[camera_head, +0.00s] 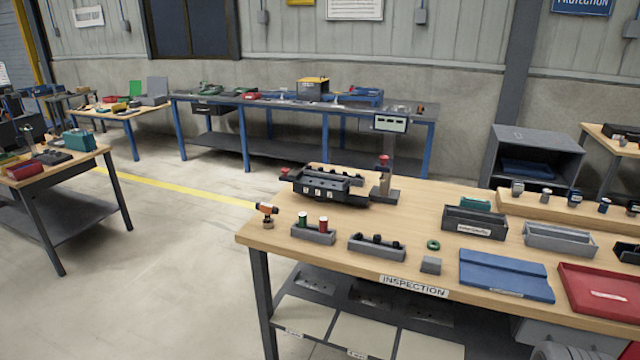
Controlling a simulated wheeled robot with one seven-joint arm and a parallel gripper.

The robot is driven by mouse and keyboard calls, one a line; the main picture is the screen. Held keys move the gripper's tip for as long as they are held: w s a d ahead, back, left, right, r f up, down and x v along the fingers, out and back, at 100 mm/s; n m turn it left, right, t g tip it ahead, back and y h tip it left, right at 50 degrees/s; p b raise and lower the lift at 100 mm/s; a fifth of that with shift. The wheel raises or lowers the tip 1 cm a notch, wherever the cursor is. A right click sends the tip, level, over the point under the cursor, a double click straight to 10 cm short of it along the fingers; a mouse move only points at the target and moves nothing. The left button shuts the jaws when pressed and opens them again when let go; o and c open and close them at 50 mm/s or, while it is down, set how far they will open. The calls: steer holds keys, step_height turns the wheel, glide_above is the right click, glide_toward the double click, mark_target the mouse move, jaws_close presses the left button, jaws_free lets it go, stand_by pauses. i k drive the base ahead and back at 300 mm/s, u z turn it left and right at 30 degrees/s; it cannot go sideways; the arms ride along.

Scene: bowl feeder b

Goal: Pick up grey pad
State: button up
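A small grey block (431,265), the thing that best fits the grey pad, lies near the front edge of the wooden inspection table (330,190) in the head view. A green ring (433,245) lies just behind it, apart from it. A black-topped grey holder (376,247) stands to its left and a blue tray (506,274) to its right. Nothing covers the block. My gripper is not in view.
Behind the block stand a dark bin (474,222) and a black fixture (325,187). A grey holder with green and red cylinders (313,233) is at the left edge. A red tray (603,293) is at the right. Bare wood surrounds the block.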

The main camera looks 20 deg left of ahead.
mark_target(429, 265)
steer(key=u, duration=0.15)
steer(key=i, duration=0.4)
steer(key=u, duration=0.7)
steer(key=i, duration=1)
steer(key=u, duration=0.3)
